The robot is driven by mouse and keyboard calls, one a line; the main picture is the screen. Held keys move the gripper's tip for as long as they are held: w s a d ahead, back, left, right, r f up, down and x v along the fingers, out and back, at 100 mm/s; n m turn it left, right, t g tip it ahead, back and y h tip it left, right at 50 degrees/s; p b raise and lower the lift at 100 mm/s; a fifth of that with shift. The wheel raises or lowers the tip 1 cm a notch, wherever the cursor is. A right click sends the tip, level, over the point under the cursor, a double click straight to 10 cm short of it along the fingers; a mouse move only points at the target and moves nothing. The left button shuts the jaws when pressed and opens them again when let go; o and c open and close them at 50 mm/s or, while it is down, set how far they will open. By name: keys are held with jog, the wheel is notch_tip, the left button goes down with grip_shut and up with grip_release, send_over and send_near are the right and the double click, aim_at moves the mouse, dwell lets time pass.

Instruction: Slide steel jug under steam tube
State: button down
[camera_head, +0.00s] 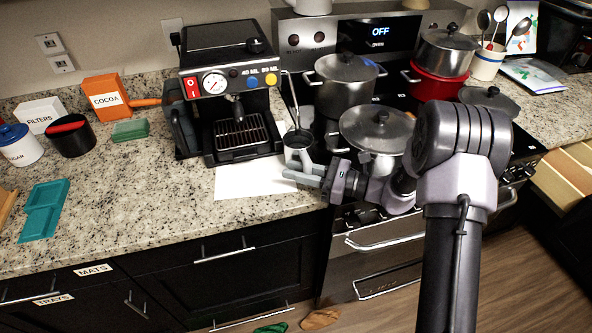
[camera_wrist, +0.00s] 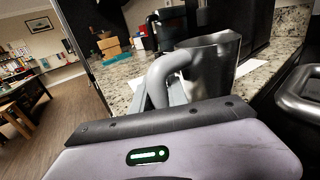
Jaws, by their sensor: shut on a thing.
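The steel jug (camera_head: 298,157) stands at the right front of the espresso machine (camera_head: 232,95), by the right edge of the white sheet. The thin steam tube (camera_head: 292,98) slopes down from the machine's right side and its lower end overlaps the jug's mouth. I cannot tell whether the tip is inside or behind it. My gripper (camera_head: 308,174) reaches in from the right and is shut on the jug's handle. In the wrist view the jug (camera_wrist: 212,68) looks upright or slightly tilted, with its curved grey handle (camera_wrist: 160,76) at the gripper fingers.
Steel pots (camera_head: 345,82) and a lidded pan (camera_head: 376,128) crowd the stove just right of the jug. The white sheet (camera_head: 250,180) lies clear in front of the machine. A cocoa box (camera_head: 106,98), black cup (camera_head: 70,136) and teal tray (camera_head: 44,212) are at left.

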jog(key=shift+f, duration=0.3)
dwell(0.4)
jog(key=c, duration=1.2)
grip_release()
jog(key=shift+b+v, duration=0.65)
jog(key=shift+v, duration=3.85)
jog(key=shift+r, duration=0.1)
